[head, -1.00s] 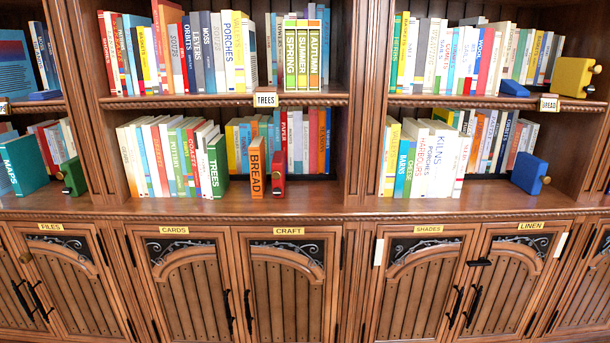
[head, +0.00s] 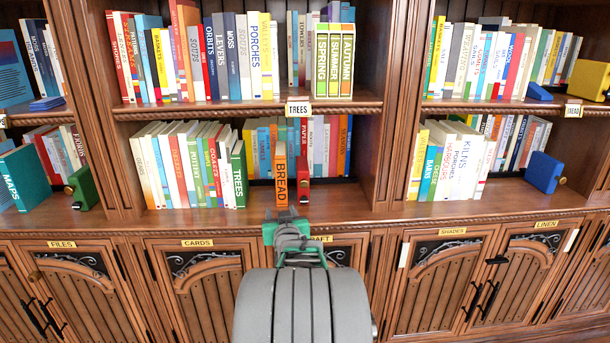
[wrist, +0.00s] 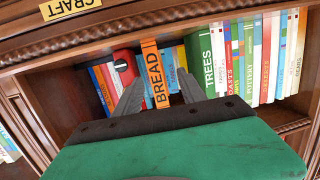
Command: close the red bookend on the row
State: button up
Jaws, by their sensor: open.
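The red bookend (head: 302,165) stands upright on the lower middle shelf, just right of the orange BREAD book (head: 280,172). The row of books (head: 190,165) ends on its right with the green TREES book (head: 239,172); a gap separates TREES from BREAD. My gripper (head: 286,214) is open in front of BREAD. The wrist view is turned over: the open fingers (wrist: 160,92) appear on either side of BREAD (wrist: 155,72), with the red bookend (wrist: 125,68) left of it and TREES (wrist: 207,65) to the right. I cannot tell whether the fingers reach past its spine.
More books (head: 325,148) stand behind BREAD and the bookend. The upper shelf (head: 250,108) lies above, and a wooden post (head: 392,110) bounds the bay on the right. Bare shelf shows between the bookend and this post.

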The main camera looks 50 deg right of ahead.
aim_at(304, 184)
jog(key=s+d+r+m+h, duration=0.1)
jog(key=s+d+r+h, duration=0.25)
jog(key=d, duration=0.25)
jog(key=shift+y, duration=0.35)
jog(key=x, duration=0.7)
jog(key=shift+s+d+f+p, duration=0.15)
jog(key=shift+s+p, duration=0.05)
jog(key=shift+p, duration=0.1)
grip_shut()
